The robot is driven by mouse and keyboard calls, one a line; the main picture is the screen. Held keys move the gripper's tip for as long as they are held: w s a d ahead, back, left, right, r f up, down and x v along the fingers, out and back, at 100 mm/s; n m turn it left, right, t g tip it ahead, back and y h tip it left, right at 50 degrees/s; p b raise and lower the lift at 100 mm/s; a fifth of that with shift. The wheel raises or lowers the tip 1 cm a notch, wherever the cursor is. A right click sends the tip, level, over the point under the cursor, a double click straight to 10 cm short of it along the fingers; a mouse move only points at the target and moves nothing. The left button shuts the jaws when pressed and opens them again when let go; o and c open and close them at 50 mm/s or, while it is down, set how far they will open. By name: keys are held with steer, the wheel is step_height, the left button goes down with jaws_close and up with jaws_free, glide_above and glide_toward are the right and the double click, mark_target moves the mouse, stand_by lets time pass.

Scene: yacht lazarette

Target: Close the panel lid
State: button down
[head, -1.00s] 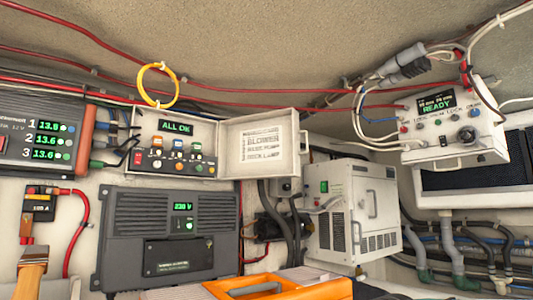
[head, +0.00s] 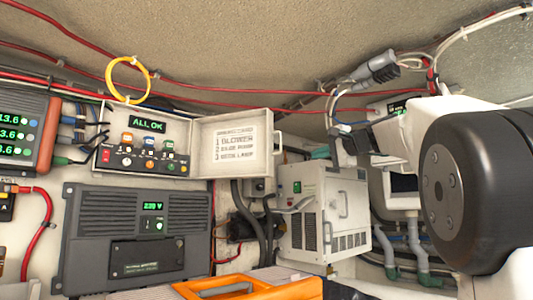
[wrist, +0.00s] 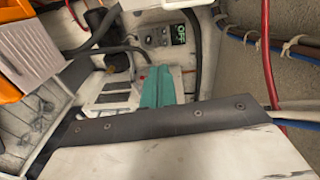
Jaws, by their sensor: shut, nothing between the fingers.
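The panel lid (head: 236,147) is a cream hinged cover with a printed label listing blower and other lines. It stands open to the right of the control panel box (head: 141,179), which shows a green "ALL OK" display, several coloured switches and knobs. My gripper (head: 320,153) has teal fingertips, to the right of the lid and apart from it in the head view, in front of the upper part of a white cabinet. The teal fingers also show, shut and empty, in the wrist view (wrist: 158,86). I cannot make out the lid in the wrist view.
The white cabinet (head: 298,222) with handle stands right of the lid, and a grey 230 V unit (head: 85,225) sits below the panel. A yellow cable loop (head: 113,80) hangs above it. An orange case (head: 265,288) is at the bottom. Red cables run overhead.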

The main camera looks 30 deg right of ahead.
steer(key=w+a+r, duration=0.2)
steer(key=w+a, duration=0.3)
steer(key=w, duration=0.3)
steer(key=shift+a+m+t, duration=0.15)
steer(key=shift+m+t, duration=0.25)
steer(key=shift+s+r, duration=0.15)
